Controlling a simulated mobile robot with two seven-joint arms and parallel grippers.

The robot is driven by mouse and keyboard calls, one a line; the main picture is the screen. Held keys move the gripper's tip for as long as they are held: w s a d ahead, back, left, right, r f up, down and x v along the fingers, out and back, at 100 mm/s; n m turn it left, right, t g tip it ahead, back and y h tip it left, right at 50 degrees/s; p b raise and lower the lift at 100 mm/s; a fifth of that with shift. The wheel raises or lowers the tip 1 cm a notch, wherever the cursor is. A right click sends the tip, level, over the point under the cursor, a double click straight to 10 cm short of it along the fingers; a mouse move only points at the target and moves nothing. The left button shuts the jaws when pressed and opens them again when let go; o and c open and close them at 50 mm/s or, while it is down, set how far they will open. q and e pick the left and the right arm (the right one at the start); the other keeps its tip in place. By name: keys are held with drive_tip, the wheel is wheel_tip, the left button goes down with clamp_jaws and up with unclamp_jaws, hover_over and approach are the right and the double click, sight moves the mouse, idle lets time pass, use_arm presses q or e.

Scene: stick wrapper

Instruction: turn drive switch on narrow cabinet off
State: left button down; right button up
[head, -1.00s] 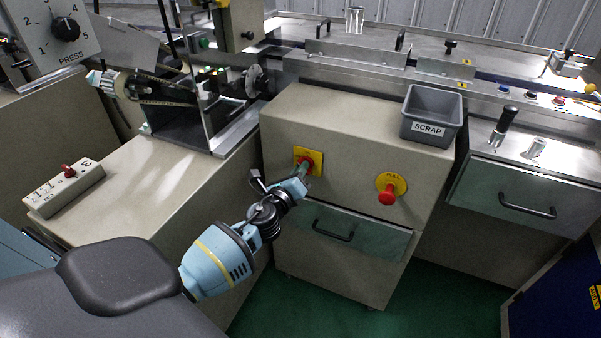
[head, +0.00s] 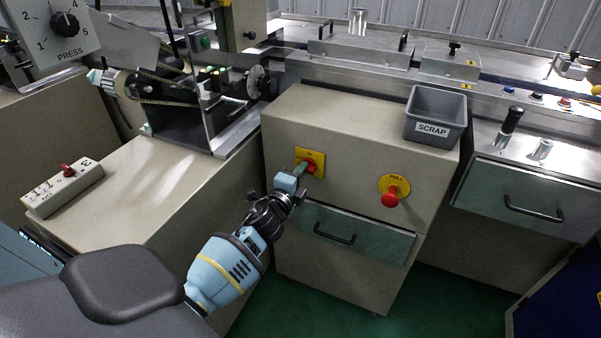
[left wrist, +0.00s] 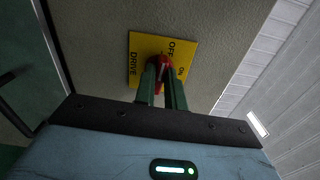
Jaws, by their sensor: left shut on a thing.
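The narrow cabinet (head: 345,128) stands in the middle of the head view. Its drive switch is a red knob (left wrist: 160,65) on a yellow plate (head: 318,156) on the cabinet's front. In the left wrist view the plate (left wrist: 135,52) reads DRIVE, OFF and ON. A white mark shows on the knob; the green fingers partly cover it. My left gripper (head: 301,170) reaches the switch from the lower left. Its two green fingers (left wrist: 162,82) are closed around the knob. My right gripper is out of view.
A red PULL button (head: 390,199) sits on a yellow disc to the right on the same cabinet. A green drawer with a black handle (head: 334,234) lies below the switch. A grey SCRAP bin (head: 435,115) stands on top.

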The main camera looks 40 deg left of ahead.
use_arm(q)
drive_tip(key=shift+n, duration=0.4)
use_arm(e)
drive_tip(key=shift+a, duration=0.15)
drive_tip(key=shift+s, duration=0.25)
use_arm(q)
drive_tip(key=c, duration=1.5)
unclamp_jaws()
drive_tip(key=shift+o, duration=0.2)
drive_tip(key=v, duration=0.7)
drive_tip(key=shift+s+d, duration=0.15)
drive_tip(key=shift+s, duration=0.25)
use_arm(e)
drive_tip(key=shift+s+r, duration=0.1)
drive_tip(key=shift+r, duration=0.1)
